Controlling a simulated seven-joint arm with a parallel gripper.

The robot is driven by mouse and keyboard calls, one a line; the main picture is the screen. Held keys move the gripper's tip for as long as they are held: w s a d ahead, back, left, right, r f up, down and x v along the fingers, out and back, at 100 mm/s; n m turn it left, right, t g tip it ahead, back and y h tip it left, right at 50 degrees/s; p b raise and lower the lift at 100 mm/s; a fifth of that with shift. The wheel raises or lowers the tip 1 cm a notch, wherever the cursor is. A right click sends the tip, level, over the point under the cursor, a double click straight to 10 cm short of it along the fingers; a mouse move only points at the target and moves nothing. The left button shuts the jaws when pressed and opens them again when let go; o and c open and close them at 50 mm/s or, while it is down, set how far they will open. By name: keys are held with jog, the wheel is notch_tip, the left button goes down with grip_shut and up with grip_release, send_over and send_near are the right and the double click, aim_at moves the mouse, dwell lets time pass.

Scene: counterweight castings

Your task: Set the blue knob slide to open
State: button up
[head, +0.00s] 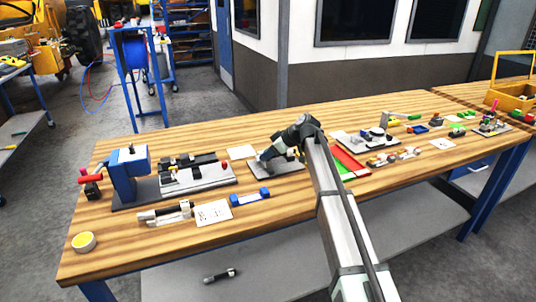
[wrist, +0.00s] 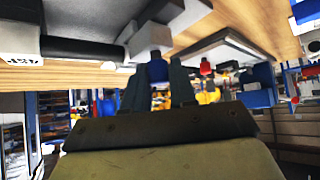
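The blue knob (wrist: 157,71) shows in the wrist view, under a pale grey block (wrist: 151,40). My gripper (wrist: 159,80) has one dark finger on each side of the knob, with no clear gap between the fingers and it. In the head view my gripper (head: 268,155) is low over a grey plate (head: 264,177) near the middle of the bench. The knob is hidden there behind my gripper and wrist. A dark rod (wrist: 85,49) runs to the left of the block. I cannot read the slide's position.
A blue press-like fixture (head: 123,172) and a grey plate with a red knob (head: 224,165) stand to the left. A red and green tray (head: 348,163) is close on the right. A blue-ended part (head: 250,198) and a white card (head: 214,211) lie in front.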

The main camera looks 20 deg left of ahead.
grip_shut()
jog(key=shift+s+d, duration=0.8)
jog(key=shift+s, duration=0.05)
jog(key=shift+o, duration=2.1)
grip_release()
jog(key=v, duration=1.3)
jog(key=shift+d+r, duration=0.25)
jog(key=shift+r, duration=0.05)
